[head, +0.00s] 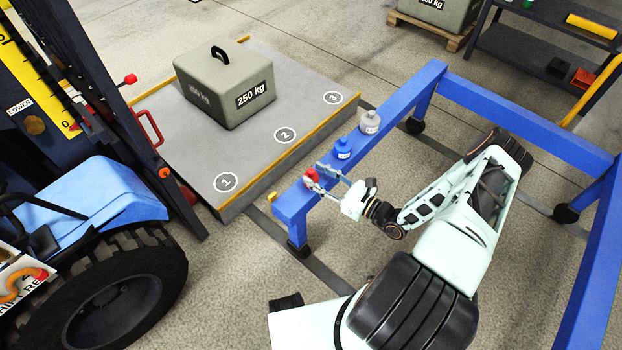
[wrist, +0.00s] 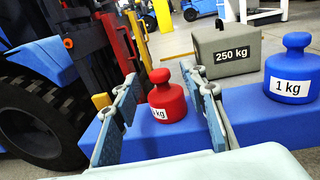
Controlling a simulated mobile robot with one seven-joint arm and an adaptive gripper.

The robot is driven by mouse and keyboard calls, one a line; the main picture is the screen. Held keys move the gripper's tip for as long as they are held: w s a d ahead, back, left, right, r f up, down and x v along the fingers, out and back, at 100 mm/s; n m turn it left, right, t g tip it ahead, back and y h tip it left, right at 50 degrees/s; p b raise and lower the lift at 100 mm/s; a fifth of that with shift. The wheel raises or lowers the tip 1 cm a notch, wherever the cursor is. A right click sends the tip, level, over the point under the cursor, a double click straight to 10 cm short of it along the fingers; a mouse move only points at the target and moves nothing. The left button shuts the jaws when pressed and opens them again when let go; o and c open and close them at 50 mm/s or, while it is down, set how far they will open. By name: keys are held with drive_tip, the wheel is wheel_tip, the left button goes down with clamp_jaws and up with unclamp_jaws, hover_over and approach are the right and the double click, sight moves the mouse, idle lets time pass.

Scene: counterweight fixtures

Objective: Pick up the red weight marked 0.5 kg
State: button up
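The red weight (wrist: 167,99) stands upright on a blue beam in the wrist view, with a white label on its front that is partly covered by a finger, only "kg" showing. It also shows in the head view (head: 311,174) near the beam's left end. My gripper (wrist: 166,95) is open, with one finger on each side of the red weight. The right finger looks apart from it; whether the left one touches it I cannot tell. In the head view, my gripper (head: 325,178) reaches over the beam at the weight.
A blue 1 kg weight (wrist: 290,70) stands on the blue beam (wrist: 243,118) to the right. A grey weight (head: 370,122) stands farther along. A 250 kg block (head: 225,82) sits on a numbered platform (head: 258,140). A forklift (head: 95,205) stands at the left.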

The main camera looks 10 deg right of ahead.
drive_tip(key=x, duration=0.2)
drive_tip(key=shift+w+a, duration=0.25)
drive_tip(key=shift+c, duration=0.4)
clamp_jaws()
